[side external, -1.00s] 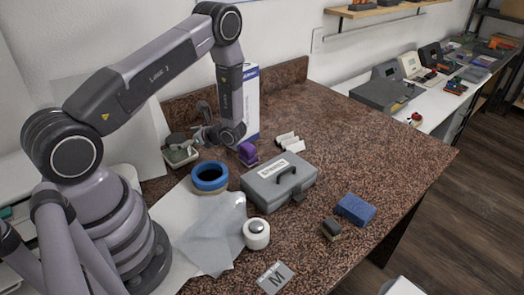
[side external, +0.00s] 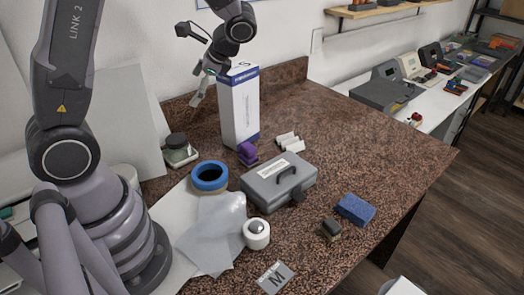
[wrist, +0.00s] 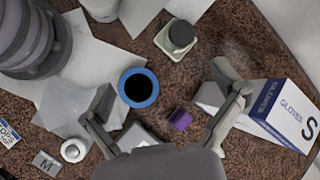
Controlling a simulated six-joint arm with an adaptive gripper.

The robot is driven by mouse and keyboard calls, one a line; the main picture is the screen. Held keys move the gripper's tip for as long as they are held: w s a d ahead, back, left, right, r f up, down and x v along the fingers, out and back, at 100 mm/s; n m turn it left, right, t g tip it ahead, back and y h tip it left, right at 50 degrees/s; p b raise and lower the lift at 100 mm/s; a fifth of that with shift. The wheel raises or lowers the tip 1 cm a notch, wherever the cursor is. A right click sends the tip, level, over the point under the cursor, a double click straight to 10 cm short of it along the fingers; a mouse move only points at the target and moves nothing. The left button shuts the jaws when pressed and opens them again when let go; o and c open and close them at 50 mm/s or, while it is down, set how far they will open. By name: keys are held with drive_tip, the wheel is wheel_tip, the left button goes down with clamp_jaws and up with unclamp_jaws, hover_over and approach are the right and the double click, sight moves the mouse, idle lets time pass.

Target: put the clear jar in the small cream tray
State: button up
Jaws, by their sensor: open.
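The clear jar (side external: 177,141) has a dark top and stands upright in the small cream tray (side external: 183,160), near the back wall left of the tall box. In the wrist view the jar (wrist: 182,33) also shows inside the rim of the tray (wrist: 172,50). My gripper (side external: 197,98) is raised above the counter, up and to the right of the jar in the side view. Its two fingers are spread wide with nothing between them, as the wrist view (wrist: 163,76) also shows.
A tall glove box (side external: 239,112) stands close to my gripper. A purple block (side external: 247,153), blue ring (side external: 209,176), grey case (side external: 278,182), white roll (side external: 256,234), dark brush-like block (side external: 331,229) and blue sponge (side external: 355,209) lie further forward. The counter's right side is clear.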

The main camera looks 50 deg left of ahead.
drive_tip(key=s+d+r+n+t+h, duration=0.5)
drive_tip(key=s+d+r+t, duration=0.4)
drive_tip(key=s+d+r, duration=0.2)
wheel_tip(320, 180, up, 2)
drive_tip(key=shift+s+n+h, duration=0.4)
drive_tip(key=shift+s+h, duration=0.4)
drive_tip(key=shift+s, duration=0.4)
